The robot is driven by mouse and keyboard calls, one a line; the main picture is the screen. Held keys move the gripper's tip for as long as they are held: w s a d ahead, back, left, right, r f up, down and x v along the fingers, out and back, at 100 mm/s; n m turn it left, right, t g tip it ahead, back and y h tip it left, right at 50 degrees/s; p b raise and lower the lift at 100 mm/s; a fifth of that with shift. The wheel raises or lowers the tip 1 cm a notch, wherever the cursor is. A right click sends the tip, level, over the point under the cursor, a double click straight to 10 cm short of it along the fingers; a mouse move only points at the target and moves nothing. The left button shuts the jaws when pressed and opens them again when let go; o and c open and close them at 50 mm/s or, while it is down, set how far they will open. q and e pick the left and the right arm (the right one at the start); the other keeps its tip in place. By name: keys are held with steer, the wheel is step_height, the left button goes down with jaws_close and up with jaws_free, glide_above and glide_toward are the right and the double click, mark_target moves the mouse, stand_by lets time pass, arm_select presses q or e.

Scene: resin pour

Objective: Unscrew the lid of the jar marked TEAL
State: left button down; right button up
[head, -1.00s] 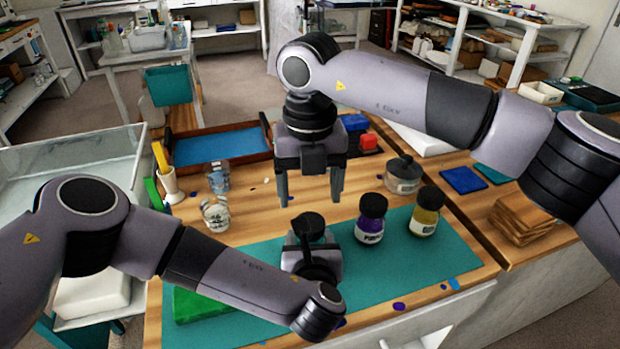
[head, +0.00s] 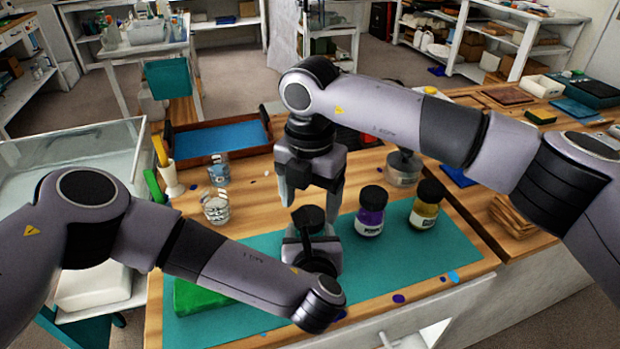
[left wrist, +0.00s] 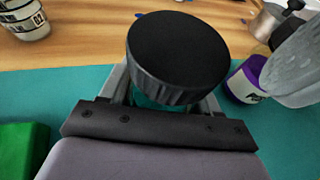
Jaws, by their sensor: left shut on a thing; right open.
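My left gripper (head: 311,246) is shut on a jar with a black ribbed lid (head: 308,218), standing at the mat's middle. The lid fills the middle of the left wrist view (left wrist: 178,52). The jar's body and label are mostly hidden by my gripper, so I cannot read its marking. My right gripper (head: 309,199) is open, pointing down, just above and behind the lid. One of its grey fingers shows at the right of the left wrist view, apart from the lid. A purple jar (head: 370,217) and a yellow jar (head: 424,212), both black-lidded, stand to the right.
A teal mat (head: 385,262) covers the bench front, with a green block (head: 197,297) at its left. Cups (head: 216,207) stand behind left. A grey pot (head: 403,168) stands behind the jars. A blue-lined tray (head: 215,143) lies at the back.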

steer(key=shift+f, duration=1.2)
steer(key=c, duration=1.1)
steer(key=n, duration=0.6)
steer(key=shift+n, duration=0.3)
steer(key=n, duration=0.6)
steer(key=shift+r+n, duration=0.1)
steer(key=shift+n, duration=0.3)
steer(key=o, duration=1.2)
steer(key=shift+c, duration=0.2)
